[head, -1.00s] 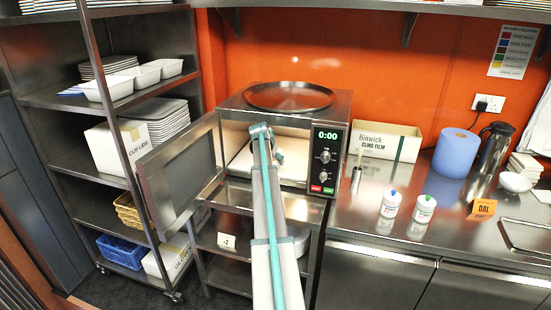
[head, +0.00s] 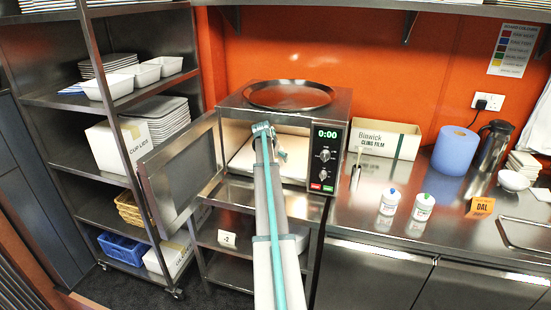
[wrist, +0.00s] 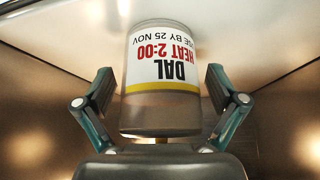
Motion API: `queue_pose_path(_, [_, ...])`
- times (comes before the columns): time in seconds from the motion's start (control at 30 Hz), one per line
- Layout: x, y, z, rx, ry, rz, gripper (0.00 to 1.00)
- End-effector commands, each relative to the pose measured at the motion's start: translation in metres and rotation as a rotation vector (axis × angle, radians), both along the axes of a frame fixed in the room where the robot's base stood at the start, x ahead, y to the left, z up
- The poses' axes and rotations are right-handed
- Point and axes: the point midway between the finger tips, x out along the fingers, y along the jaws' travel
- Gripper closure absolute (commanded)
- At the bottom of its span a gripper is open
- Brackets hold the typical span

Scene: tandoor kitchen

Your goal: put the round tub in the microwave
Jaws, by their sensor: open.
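The round tub (wrist: 160,112) is a clear, greyish cylinder with a white label reading DAL, HEAT 2:00. It appears upside down in the wrist view, with its base against a pale surface. My gripper (wrist: 160,92) is open, with one finger on each side of the tub and a visible gap at both. In the head view my gripper (head: 268,138) is inside the open microwave (head: 328,158), over its pale floor (head: 292,157). The tub cannot be made out there, behind my arm. The microwave door (head: 180,170) is swung open to the left, and the display reads 0:00.
A round metal tray (head: 290,95) lies on the microwave. To the right, two white lidded bottles (head: 388,203), a DAL card (head: 481,207) and a blue roll (head: 455,150) stand on the steel counter. A shelf rack (head: 125,170) stands left of the door.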

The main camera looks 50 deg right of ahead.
Motion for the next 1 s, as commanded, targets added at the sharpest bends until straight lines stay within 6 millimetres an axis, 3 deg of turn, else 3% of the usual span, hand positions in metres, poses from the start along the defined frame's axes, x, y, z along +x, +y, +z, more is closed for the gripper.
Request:
queue_pose_path(0.27, [-0.001, 0.006, 0.009, -0.001, 0.0, 0.0, 0.05])
queue_pose_path(0.7, [-0.006, 0.037, 0.06, -0.001, -0.001, 0.001, 0.05])
queue_pose_path(1.0, [-0.007, 0.04, 0.066, 0.001, 0.001, -0.001, 0.05])
